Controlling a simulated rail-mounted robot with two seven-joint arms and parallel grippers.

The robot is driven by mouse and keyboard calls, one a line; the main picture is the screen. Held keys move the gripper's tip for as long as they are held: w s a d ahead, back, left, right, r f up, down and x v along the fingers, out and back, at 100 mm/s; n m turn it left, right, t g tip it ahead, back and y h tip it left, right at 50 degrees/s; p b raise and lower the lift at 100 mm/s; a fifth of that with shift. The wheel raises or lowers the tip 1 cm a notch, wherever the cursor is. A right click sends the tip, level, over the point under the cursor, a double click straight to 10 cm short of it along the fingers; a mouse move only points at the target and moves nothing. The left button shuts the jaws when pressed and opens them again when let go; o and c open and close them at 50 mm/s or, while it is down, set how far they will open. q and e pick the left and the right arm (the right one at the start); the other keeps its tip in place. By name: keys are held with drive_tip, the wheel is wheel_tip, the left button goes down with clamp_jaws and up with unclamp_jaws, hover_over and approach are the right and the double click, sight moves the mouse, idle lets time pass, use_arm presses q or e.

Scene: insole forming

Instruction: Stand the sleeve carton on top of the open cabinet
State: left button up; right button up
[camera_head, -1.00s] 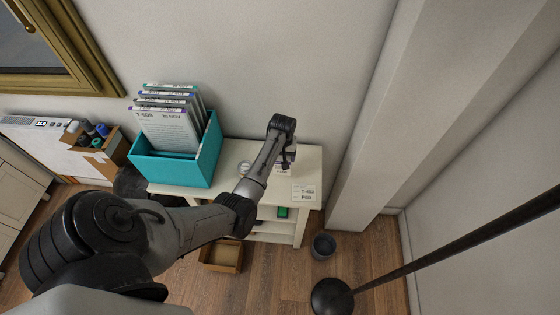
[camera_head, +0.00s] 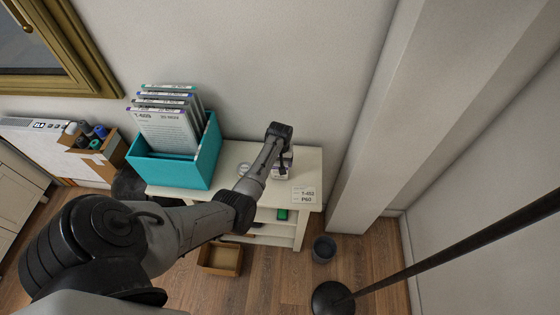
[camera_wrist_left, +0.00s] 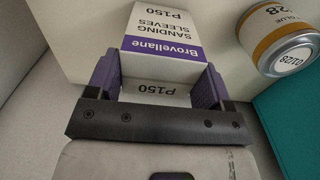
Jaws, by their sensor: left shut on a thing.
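The sleeve carton (camera_wrist_left: 162,38) is white with a purple band and reads "Brovellane Sanding Sleeves P150" in the left wrist view. My left gripper (camera_wrist_left: 158,84) is shut on it, with one purple finger pad on each side. In the head view, the carton (camera_head: 285,171) shows partly behind my left wrist, over the back right of the open cabinet's top (camera_head: 310,162). The cabinet is cream with open shelves. I cannot tell whether the carton's base touches the top. My right gripper is not in view.
A teal box (camera_head: 206,157) of upright sheets stands on the cabinet's left part. A glue can (camera_wrist_left: 280,36) stands close to the carton. A dark pole (camera_head: 455,240) crosses the right side.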

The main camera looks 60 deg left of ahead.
use_arm(q)
drive_tip(key=shift+f, duration=0.15)
drive_tip(key=o, duration=1.3)
drive_tip(key=shift+c, duration=0.2)
wheel_tip(320, 180, up, 11)
drive_tip(key=p, duration=0.2)
drive_tip(key=s+d+r+m+t, duration=0.1)
drive_tip(key=s+d+m, duration=0.5)
drive_tip(key=s+d, duration=0.6)
drive_tip(key=s+d+r+m+t, duration=0.1)
drive_tip(key=s+d+m, duration=0.5)
drive_tip(key=s+d, duration=0.7)
drive_tip(key=d+t, duration=0.1)
drive_tip(key=d, duration=0.5)
drive_tip(key=shift+s+d+r+m+t, duration=0.3)
drive_tip(key=shift+d, duration=0.05)
